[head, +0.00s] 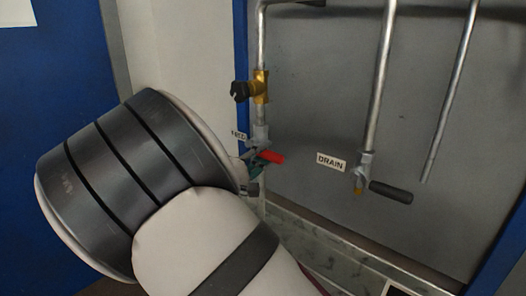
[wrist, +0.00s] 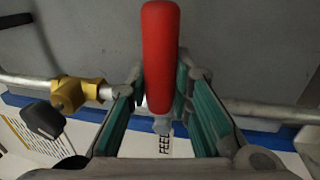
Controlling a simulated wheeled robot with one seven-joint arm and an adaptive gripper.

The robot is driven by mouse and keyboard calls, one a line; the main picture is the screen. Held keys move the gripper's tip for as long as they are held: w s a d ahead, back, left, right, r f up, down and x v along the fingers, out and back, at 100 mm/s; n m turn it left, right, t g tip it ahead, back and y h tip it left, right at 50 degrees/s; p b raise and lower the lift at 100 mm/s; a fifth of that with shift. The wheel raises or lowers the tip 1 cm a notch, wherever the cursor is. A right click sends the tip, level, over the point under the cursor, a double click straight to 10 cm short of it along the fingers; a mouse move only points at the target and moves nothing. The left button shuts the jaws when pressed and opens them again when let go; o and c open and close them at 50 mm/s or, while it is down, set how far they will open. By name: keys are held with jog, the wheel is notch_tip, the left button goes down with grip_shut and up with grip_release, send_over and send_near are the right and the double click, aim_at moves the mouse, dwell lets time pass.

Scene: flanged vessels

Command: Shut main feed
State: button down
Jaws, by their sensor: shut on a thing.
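The feed valve's red lever handle (head: 270,157) is low on the left vertical pipe, beside a partly hidden label (head: 238,135) that seems to read FEED. It points right, crosswise to the pipe. In the wrist view the red handle (wrist: 160,40) stands upright between my fingers, with the pipe running sideways behind it. My gripper (wrist: 166,80) is shut on the handle, its teal-padded fingers on both sides. In the head view my gripper (head: 256,162) shows only in part, as my arm hides most of it and the valve body.
A brass valve with a black knob (head: 260,86) sits above on the same pipe. To the right, a DRAIN label (head: 331,161) is beside a valve with a black lever (head: 390,192). Another thin pipe (head: 450,95) hangs farther right. A grey panel (head: 325,90) stands behind.

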jog(key=shift+a, duration=0.1)
dwell(0.4)
jog(key=c, duration=1.4)
grip_release()
jog(key=v, duration=1.2)
